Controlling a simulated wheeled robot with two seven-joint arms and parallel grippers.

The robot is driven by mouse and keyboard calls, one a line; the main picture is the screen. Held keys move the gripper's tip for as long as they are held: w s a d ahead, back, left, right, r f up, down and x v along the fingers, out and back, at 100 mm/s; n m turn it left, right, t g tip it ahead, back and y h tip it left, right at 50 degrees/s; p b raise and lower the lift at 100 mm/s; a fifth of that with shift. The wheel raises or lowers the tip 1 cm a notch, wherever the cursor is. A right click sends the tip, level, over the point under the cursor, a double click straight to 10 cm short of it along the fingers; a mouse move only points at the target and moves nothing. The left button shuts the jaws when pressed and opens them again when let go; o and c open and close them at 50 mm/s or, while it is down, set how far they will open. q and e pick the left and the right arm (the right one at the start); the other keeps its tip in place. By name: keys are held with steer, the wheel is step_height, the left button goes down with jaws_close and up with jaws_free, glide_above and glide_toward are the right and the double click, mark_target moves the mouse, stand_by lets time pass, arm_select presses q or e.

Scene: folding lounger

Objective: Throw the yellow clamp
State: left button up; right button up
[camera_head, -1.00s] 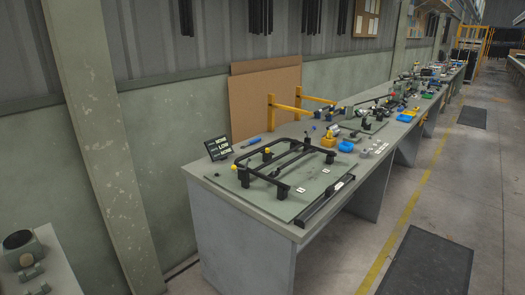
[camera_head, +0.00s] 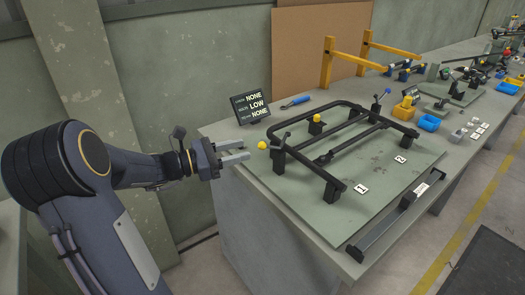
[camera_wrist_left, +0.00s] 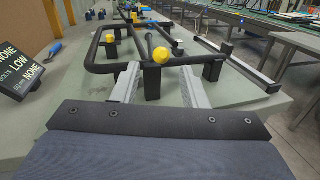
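A yellow clamp knob (camera_head: 262,145) sits at the near left corner of a black tubular frame (camera_head: 350,112) on the green plate; it also shows in the left wrist view (camera_wrist_left: 161,55). A second yellow knob (camera_head: 316,118) stands farther back on the frame, also in the wrist view (camera_wrist_left: 110,38). My left gripper (camera_head: 243,151) is open and empty, just left of the near knob and apart from it. In the wrist view its two fingers (camera_wrist_left: 159,76) point towards that knob, which appears between their tips. My right gripper is not in view.
A black display (camera_head: 252,108) reading NONE, LOW, NONE stands behind the frame, beside a blue-handled tool (camera_head: 295,102). Yellow brackets (camera_head: 343,62) rise at the back.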

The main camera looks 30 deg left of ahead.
mark_target(262, 145)
arm_select(q)
steer(key=x, duration=0.7)
steer(key=shift+d, duration=0.15)
steer(key=shift+c, duration=0.4)
jaws_close()
